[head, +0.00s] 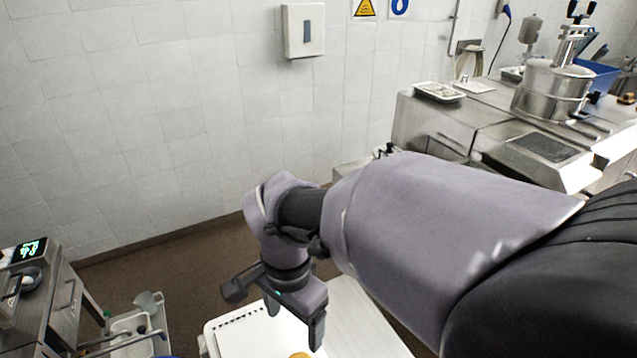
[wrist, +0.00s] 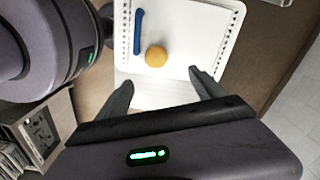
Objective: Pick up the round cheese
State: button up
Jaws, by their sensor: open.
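The round cheese (wrist: 156,56) is a small yellow-orange disc. In the wrist view it lies on a white perforated tray (wrist: 205,20), between and beyond my open fingers. In the head view only a sliver of the cheese (head: 300,355) shows at the bottom edge. The white tray (head: 240,330) also shows there, partly cut off. My gripper (wrist: 160,85) is open and empty, pointing toward the tray, with its fingers apart from the cheese. In the head view my gripper (head: 290,318) hangs over the tray.
A blue bar-shaped object (wrist: 138,32) lies on the tray left of the cheese. A steel counter with a pot (head: 553,90) stands at the right. A steel unit with a green display (head: 30,250) stands at the left. A tiled wall closes the back.

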notch_tip(320, 180, down, 9)
jog(key=shift+s+d+r+b, duration=0.1)
jog(key=shift+d+b, duration=0.05)
jog(key=shift+b, duration=0.45)
jog(key=f, duration=0.5)
jog(key=shift+s+d+f+b, duration=0.15)
jog(key=shift+s+d+b, duration=0.1)
jog(key=shift+s+b, duration=0.1)
jog(key=shift+w+a+f, duration=0.1)
jog(key=shift+f, duration=0.1)
jog(key=shift+r, duration=0.1)
jog(key=c, duration=1.5)
